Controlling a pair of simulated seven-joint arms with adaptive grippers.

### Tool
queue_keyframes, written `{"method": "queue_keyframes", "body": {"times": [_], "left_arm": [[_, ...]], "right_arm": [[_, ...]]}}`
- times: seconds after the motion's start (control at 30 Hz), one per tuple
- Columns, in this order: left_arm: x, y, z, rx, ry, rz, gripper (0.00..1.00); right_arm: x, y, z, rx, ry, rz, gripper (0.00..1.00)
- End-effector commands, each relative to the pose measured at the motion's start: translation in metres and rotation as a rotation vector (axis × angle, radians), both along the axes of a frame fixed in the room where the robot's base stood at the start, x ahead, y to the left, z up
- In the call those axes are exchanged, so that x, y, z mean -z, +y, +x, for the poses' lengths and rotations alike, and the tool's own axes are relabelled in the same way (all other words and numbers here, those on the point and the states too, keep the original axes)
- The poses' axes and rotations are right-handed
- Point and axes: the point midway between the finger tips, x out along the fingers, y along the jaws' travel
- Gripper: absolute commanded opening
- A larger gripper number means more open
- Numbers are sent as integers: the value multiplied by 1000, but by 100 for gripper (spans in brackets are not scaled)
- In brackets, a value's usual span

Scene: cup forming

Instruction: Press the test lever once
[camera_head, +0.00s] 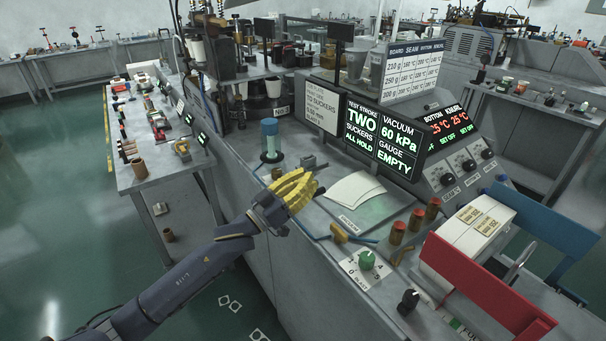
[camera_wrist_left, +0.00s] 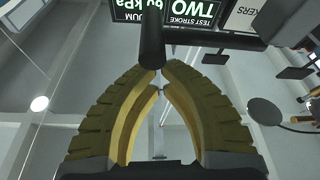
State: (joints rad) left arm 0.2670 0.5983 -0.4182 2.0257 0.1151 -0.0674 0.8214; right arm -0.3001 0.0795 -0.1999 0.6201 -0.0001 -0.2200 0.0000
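My left gripper (camera_head: 311,183) reaches in over the front edge of the machine's bench, its yellow fingers pointing right. In the left wrist view its fingertips (camera_wrist_left: 160,74) come together, with little or no gap between them. A dark round bar (camera_wrist_left: 152,38) shows right at the tips in that view; it may be the test lever's handle, but I cannot tell whether the fingers touch it. In the head view a small grey block (camera_head: 308,161) sits just behind the fingers. I cannot make out the lever clearly there. My right gripper is not in view.
A display (camera_head: 381,136) reads test stroke two, suckers all hold, vacuum 60 kPa, gauge empty. Pale sheets (camera_head: 352,190) lie right of the gripper. A blue-capped cylinder (camera_head: 270,139) stands behind it. A green knob (camera_head: 367,259), red-topped pegs (camera_head: 398,232) and a red-walled holder (camera_head: 480,282) are nearer right.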

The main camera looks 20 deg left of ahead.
Motion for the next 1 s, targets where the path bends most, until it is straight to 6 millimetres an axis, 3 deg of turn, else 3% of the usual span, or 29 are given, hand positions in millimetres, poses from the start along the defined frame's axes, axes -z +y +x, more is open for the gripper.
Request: {"method": "queue_keyframes", "body": {"times": [0.23,0.7,1.0], "left_arm": [[14,-2,-2,0,0,0,0],[17,-3,-2,0,-7,9,0],[45,-6,-5,-1,-170,222,0]], "right_arm": [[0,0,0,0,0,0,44],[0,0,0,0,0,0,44],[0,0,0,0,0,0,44]]}}
